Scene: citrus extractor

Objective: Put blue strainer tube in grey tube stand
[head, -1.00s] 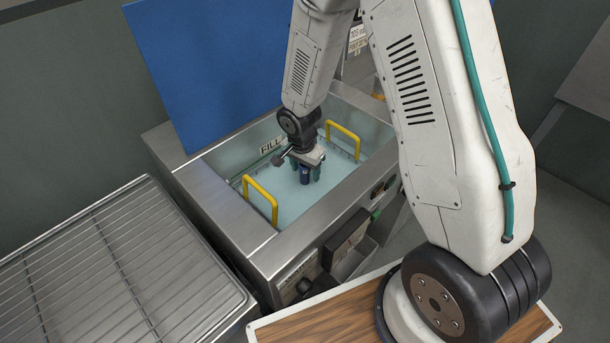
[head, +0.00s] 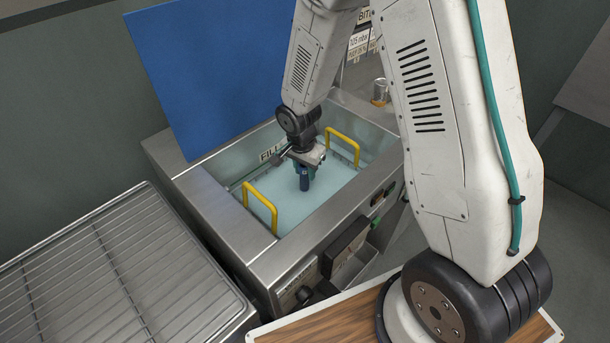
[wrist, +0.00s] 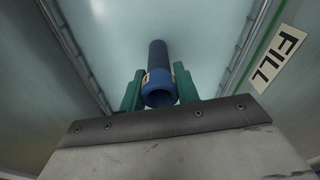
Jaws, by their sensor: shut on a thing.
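The blue strainer tube (wrist: 158,70) is between the two green fingers of my gripper (wrist: 160,92) in the wrist view, with its open end toward the camera. In the head view my gripper (head: 305,172) is shut on the tube (head: 304,183) inside the steel basin, over the pale blue liquid or floor. I cannot tell whether the tube's lower end touches it. I do not see the grey tube stand in these frames.
The steel basin (head: 236,261) has two yellow handles (head: 262,205) and a FILL label (wrist: 279,58). A blue panel (head: 215,70) stands behind it. A wire rack (head: 110,270) lies at left. A small glass-like container (head: 380,90) stands beyond the basin.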

